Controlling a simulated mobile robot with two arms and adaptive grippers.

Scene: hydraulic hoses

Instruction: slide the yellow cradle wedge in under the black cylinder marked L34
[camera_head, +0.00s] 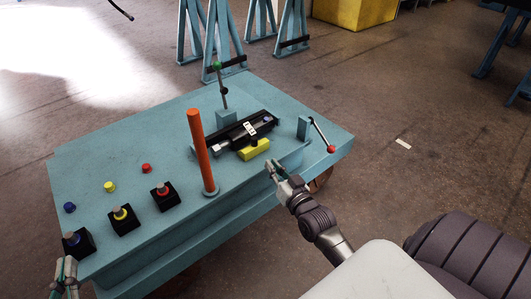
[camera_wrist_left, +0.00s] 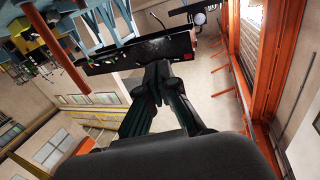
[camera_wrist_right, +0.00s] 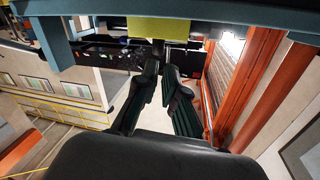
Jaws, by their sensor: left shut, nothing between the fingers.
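The black cylinder (camera_head: 262,124) lies on the teal bench with a bright rod at its left end. Its white label is too small to read. The yellow cradle wedge (camera_head: 256,150) sits on the bench just in front of the cylinder, not visibly under it. My right gripper (camera_head: 273,167) is at the bench's front edge, close in front of the wedge, with its fingers apart and empty. The wedge also shows in the right wrist view (camera_wrist_right: 158,27), beyond the fingertips. My left gripper (camera_head: 65,270) is shut and empty by the bench's left front corner.
An orange post (camera_head: 201,150) stands left of the wedge. A red-knobbed lever (camera_head: 322,134) is to the right, and a green-knobbed lever (camera_head: 221,85) stands behind. Black blocks with coloured fittings (camera_head: 123,220) occupy the left. Bare bench top lies between the wedge and the red-knobbed lever.

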